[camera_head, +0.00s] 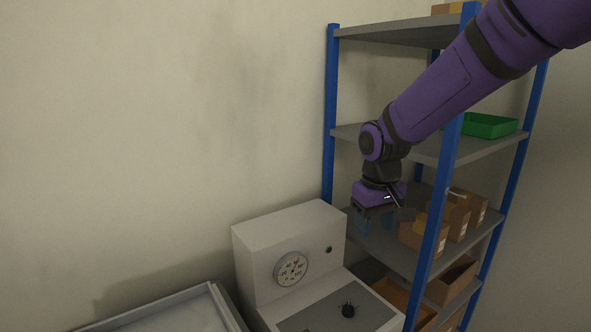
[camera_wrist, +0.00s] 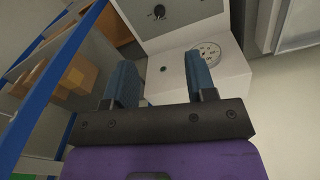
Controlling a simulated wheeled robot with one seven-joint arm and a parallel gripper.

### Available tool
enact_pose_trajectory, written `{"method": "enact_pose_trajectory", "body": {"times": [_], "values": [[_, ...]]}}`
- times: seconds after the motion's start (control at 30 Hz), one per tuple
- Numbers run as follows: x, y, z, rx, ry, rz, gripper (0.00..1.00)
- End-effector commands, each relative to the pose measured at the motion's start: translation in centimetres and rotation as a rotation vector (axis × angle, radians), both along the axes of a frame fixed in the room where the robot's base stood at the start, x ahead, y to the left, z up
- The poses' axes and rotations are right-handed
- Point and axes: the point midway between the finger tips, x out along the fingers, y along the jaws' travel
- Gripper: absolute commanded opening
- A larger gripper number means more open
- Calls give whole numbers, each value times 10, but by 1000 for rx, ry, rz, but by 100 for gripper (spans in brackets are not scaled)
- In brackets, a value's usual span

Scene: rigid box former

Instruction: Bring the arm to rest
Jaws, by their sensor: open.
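My gripper (camera_head: 377,222) hangs at the end of my purple arm, in front of the blue-post shelf rack (camera_head: 331,110) and above and behind the right side of the white machine (camera_head: 290,232). In the wrist view, my gripper (camera_wrist: 163,85) shows two blue fingers spread apart with nothing between them. The white machine (camera_wrist: 217,70) with its round dial lies beyond the fingers. In the head view the fingers are dim and partly hard to make out against the shelf.
Cardboard boxes (camera_head: 458,215) stand on the middle shelf right of my gripper, and brown bins (camera_head: 452,280) sit lower. A green tray (camera_head: 488,125) is on a higher shelf. A pale tray-like surface (camera_head: 170,312) lies left of the machine. The wall at left is bare.

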Motion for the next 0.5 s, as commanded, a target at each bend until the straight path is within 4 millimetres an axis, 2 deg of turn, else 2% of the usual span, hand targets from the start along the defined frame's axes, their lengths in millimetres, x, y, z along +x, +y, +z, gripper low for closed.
{"method": "enact_pose_trajectory", "body": {"times": [0.03,0.2,0.5], "values": [[-9,-11,15,8,-25,-19,51],[-41,-41,53,28,-89,-75,51],[-108,-88,100,60,-204,-171,51]]}}
